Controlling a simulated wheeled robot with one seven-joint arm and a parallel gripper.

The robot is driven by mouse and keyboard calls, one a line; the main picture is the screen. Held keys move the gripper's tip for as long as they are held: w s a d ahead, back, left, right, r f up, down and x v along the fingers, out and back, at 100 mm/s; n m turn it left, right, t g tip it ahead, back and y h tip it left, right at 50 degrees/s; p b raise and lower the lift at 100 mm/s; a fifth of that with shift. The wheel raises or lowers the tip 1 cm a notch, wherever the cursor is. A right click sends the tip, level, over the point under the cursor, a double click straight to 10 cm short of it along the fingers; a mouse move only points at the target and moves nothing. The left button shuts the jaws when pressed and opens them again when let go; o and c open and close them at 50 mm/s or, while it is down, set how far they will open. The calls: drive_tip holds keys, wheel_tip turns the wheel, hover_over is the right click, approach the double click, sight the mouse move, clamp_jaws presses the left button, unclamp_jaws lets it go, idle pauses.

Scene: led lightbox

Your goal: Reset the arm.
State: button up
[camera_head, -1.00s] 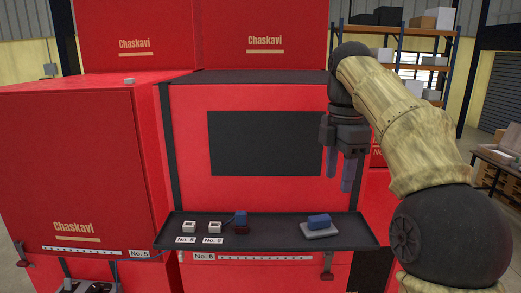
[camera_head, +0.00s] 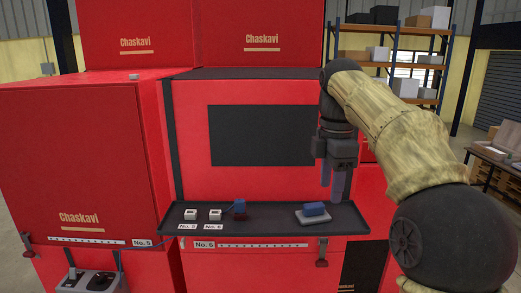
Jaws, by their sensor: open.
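My gripper (camera_head: 332,184) hangs from my arm with its fingers pointing down. It is open and holds nothing. It is above the right end of the dark shelf tray (camera_head: 265,226), just right of and apart from a blue block on a light grey base (camera_head: 314,212). My arm reaches in from the lower right, bent over at the wrist.
Red cabinets (camera_head: 95,170) stand left and behind. A grey device (camera_head: 92,280) shows at lower left. Shelving (camera_head: 395,58) and a table (camera_head: 495,155) stand right.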

wheel_tip(320, 180, down, 21)
drive_tip(key=s+m+t+b, duration=0.1)
drive_tip(key=s+m+b, duration=0.2)
drive_tip(key=m, duration=0.7)
drive_tip(key=s+f+m+t+b, duration=0.1)
drive_tip(key=s+f+m+b, duration=0.1)
drive_tip(key=s+f+m, duration=0.7)
drive_tip(key=s+f, duration=0.3)
drive_tip(key=f, duration=0.4)
drive_tip(key=shift+s+d+f+b, duration=0.2)
drive_tip(key=shift+s+d+b, duration=0.05)
drive_tip(key=shift+d+b, duration=0.1)
